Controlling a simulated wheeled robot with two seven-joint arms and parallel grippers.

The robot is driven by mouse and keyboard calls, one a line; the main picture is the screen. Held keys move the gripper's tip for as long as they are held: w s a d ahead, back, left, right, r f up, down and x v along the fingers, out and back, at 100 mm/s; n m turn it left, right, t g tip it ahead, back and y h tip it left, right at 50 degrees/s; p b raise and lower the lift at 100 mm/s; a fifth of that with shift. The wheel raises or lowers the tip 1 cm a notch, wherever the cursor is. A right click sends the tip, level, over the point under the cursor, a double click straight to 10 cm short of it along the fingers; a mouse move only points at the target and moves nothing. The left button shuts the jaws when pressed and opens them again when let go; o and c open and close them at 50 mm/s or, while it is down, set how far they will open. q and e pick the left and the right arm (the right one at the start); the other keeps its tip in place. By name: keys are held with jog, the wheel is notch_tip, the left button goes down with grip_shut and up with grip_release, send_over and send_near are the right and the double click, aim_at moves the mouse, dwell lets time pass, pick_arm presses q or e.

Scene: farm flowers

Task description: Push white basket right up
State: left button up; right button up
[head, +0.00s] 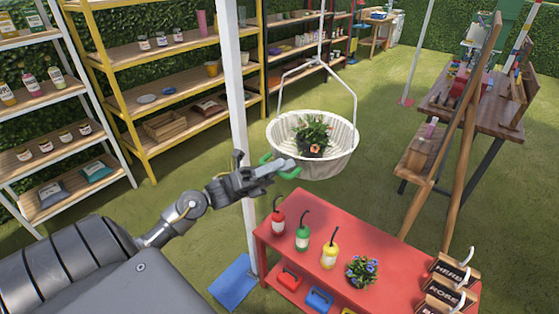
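A white basket (337,166) hangs from a white three-strand hanger in the middle of the head view. A potted plant with orange flowers (312,136) sits inside it. My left gripper (281,163) is at the basket's lower left side, with green-tipped fingers close to its wall. I cannot tell whether the fingers touch the basket. The fingers look spread, with nothing seen between them. My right gripper is not in the picture.
A red table (382,262) with several bottles and a blue-flowered pot is below the basket. A wooden easel (470,130) stands to the right. Grass is open behind the basket.

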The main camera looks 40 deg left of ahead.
pick_arm(q)
grip_shut()
dwell(0.3)
jog(key=shift+r, duration=0.15)
